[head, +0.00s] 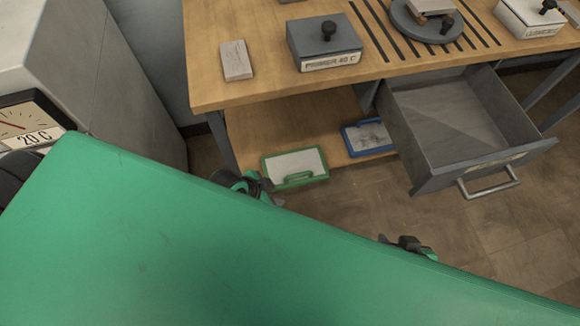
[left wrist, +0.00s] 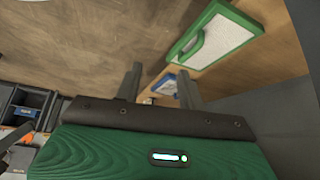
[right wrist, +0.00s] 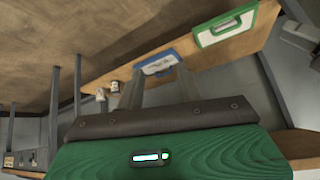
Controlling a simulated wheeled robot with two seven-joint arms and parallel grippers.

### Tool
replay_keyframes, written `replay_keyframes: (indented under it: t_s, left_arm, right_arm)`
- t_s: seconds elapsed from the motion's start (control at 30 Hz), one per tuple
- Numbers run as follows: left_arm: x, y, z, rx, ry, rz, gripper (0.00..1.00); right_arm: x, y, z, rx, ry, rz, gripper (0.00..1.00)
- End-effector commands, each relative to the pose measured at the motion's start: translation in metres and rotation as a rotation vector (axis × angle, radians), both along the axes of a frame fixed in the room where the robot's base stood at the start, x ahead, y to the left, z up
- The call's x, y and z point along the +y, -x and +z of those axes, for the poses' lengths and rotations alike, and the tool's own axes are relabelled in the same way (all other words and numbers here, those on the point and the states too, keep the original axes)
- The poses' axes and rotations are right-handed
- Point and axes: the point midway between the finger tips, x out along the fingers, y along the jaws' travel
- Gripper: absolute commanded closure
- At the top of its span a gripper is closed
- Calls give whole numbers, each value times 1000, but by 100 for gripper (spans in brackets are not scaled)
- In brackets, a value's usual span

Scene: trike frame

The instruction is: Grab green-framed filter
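The green-framed filter (head: 295,167), with a pale panel and a green handle, lies on the low wooden shelf at its front left edge. It also shows in the left wrist view (left wrist: 222,40) and the right wrist view (right wrist: 226,26). My left gripper (head: 266,187) is just in front and left of it in the head view, seemingly apart from it. The left wrist view shows its two fingers spread with nothing held. My right gripper (head: 405,243) is further right and nearer, over the floor. Its fingers are also spread and empty. Both arms are mostly hidden in the head view.
A blue-framed filter (head: 367,138) lies right of the green one on the low shelf (head: 250,132). An open grey drawer (head: 460,125) juts out at the right. The wooden tabletop (head: 260,85) overhangs the shelf. A grey cabinet (head: 110,80) stands left. Floor between is clear.

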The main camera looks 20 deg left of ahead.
Motion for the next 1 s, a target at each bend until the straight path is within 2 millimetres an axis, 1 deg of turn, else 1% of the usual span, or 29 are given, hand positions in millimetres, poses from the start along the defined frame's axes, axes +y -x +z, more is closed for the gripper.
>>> replay_keyframes:
  t_s: [0.03,0.2,0.3,0.4,0.5,0.63,0.8,1.0]
  left_arm:
    - [2,-8,-12,-27,3,-38,60]
    - [9,-37,-39,-141,23,-162,60]
    - [19,-55,-51,-209,25,-212,60]
    - [28,-69,-58,-261,21,-243,60]
    - [32,-76,-62,-287,19,-255,60]
    - [27,-84,-70,-297,20,-256,60]
    - [12,-99,-91,-296,21,-256,60]
    - [1,-110,-106,-295,19,-257,60]
  right_arm:
    - [5,-2,-2,-30,-14,6,64]
    - [21,-9,6,-148,-73,23,64]
    - [31,-12,13,-214,-108,31,64]
    - [37,-14,20,-265,-134,35,64]
    - [40,-15,24,-292,-149,37,64]
    - [46,-17,25,-327,-171,41,64]
    - [58,-19,25,-406,-219,45,64]
    - [67,-20,30,-475,-262,45,64]
